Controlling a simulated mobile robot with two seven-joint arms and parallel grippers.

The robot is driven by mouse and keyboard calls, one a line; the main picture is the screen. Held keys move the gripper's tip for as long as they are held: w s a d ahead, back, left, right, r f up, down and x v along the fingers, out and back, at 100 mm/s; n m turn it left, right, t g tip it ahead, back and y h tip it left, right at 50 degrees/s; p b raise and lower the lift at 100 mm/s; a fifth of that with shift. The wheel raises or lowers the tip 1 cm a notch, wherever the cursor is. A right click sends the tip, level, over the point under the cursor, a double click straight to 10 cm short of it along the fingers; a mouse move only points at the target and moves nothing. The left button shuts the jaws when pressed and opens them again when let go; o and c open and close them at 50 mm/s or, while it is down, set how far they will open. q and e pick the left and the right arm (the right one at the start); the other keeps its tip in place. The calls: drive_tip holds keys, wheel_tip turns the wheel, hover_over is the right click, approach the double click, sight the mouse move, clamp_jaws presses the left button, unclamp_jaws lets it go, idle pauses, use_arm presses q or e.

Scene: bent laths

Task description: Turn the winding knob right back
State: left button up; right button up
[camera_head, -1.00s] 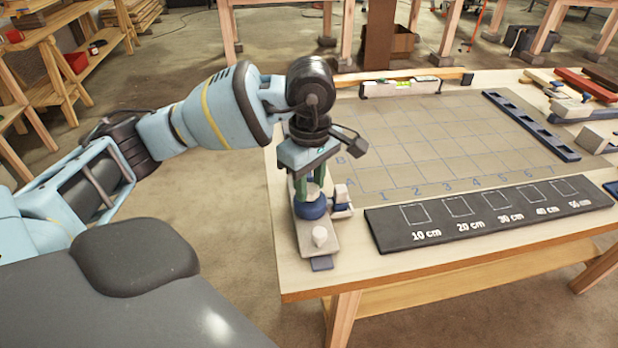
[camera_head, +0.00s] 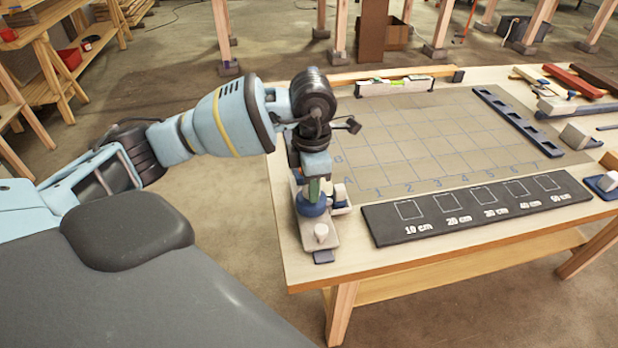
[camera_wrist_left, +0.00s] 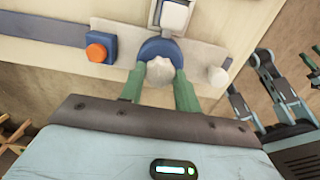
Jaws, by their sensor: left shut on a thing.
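The winding knob (camera_wrist_left: 160,72) is a pale, ridged knob on a round blue base (camera_wrist_left: 158,47). The blue base also shows in the head view (camera_head: 311,207), on a narrow grey plate (camera_head: 316,238) at the table's left end. My left gripper (camera_wrist_left: 159,82) points down with a green finger on either side of the knob, shut on it. In the head view the left gripper (camera_head: 314,188) hides most of the knob.
A white post (camera_head: 321,232) stands on the plate near the front edge. A white block (camera_wrist_left: 175,16) and an orange button on a blue housing (camera_wrist_left: 97,52) are close to the knob. A dark marked board (camera_head: 475,212) lies to the right. The gridded mat (camera_head: 420,150) is mostly clear.

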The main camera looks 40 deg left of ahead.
use_arm(q)
drive_tip(key=n+p, duration=0.1)
drive_tip(key=n, duration=0.1)
drive_tip(key=n+p, duration=0.1)
drive_tip(key=n, duration=0.2)
drive_tip(key=shift+r+n+p, duration=0.25)
drive_tip(key=shift+n+p, duration=0.05)
drive_tip(key=shift+p, duration=0.1)
drive_tip(key=n+p, duration=0.2)
drive_tip(key=n, duration=0.2)
drive_tip(key=shift+f, duration=0.1)
drive_tip(key=shift+f+n+p, duration=0.1)
drive_tip(key=shift+n+p, duration=0.2)
drive_tip(key=shift+n, duration=0.2)
use_arm(e)
drive_tip(key=w+r+t, duration=0.1)
drive_tip(key=w+r, duration=0.3)
drive_tip(key=r, duration=0.3)
drive_tip(key=shift+w+d+r, duration=0.15)
drive_tip(key=shift+w+d, duration=0.1)
drive_tip(key=shift+d, duration=0.1)
use_arm(q)
drive_tip(key=o, duration=1)
drive_tip(key=shift+c, duration=0.2)
